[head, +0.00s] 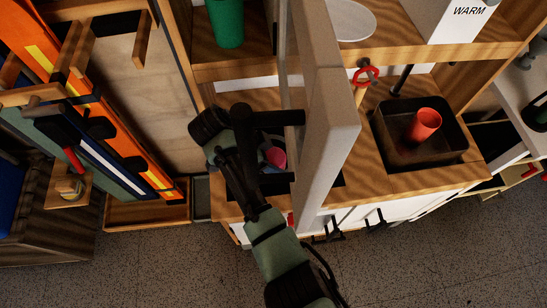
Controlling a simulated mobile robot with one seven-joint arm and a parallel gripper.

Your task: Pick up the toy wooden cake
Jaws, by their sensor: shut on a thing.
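My gripper (270,135) is in the middle of the head view, just left of a thick pale upright panel (330,130). It is shut, apparently on a small rounded pink thing (274,157) that shows just under the dark hand. This pink thing may be the toy wooden cake, but only part of it shows. The contact between the fingers and it is hidden. My forearm crosses below and covers part of the counter (262,100) there.
Right of the panel, a dark square basin (386,148) holds a red cup (424,124). A green cup (226,22) and a grey dish (354,20) stand on upper shelves. At left, a small wooden block (56,197) bears a yellowish item. Grey floor (180,265) is open in front.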

